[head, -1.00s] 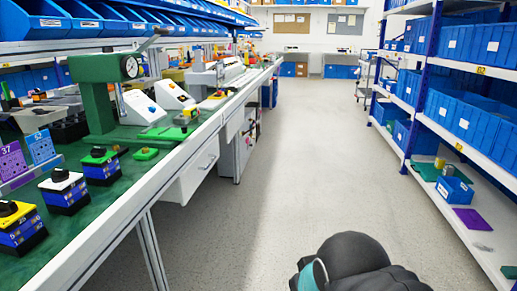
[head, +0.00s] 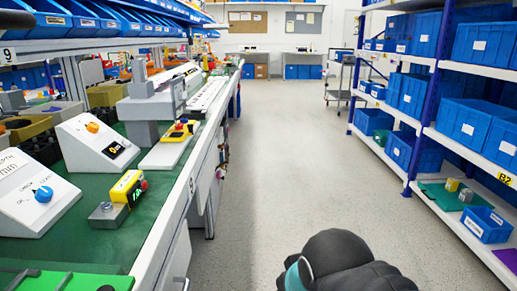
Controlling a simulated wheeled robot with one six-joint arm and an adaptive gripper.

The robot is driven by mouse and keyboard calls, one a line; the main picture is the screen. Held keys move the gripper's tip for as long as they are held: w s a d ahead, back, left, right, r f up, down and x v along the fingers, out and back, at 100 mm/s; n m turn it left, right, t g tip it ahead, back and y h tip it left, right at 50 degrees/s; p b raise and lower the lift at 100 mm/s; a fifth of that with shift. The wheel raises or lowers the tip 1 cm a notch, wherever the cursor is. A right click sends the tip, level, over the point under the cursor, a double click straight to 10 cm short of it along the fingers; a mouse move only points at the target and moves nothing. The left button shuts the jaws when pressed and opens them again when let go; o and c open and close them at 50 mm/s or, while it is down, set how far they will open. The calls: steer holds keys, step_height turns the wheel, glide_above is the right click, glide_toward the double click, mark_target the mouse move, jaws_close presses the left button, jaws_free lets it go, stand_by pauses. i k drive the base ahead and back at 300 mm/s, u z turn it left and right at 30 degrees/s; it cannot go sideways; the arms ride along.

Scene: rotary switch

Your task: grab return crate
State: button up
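I cannot tell which container is the return crate. Several blue crates stand on the right shelving; a small blue crate (head: 486,224) with a white label sits on the low shelf at the right, and a larger blue bin (head: 408,150) stands farther along. My gripper is not in view. Only a dark rounded part of my arm with a teal band shows at the bottom of the head view.
A long workbench (head: 150,232) with switch boxes and devices runs along the left. The shelving (head: 412,175) lines the right. The grey aisle floor (head: 285,150) between them is clear. A cart (head: 340,85) stands farther back near the shelving.

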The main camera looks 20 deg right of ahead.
mark_target(483, 222)
steer(key=z, duration=0.55)
steer(key=i, duration=1.7)
steer(key=z, duration=1.85)
steer(key=i, duration=1.35)
steer(key=z, duration=0.6)
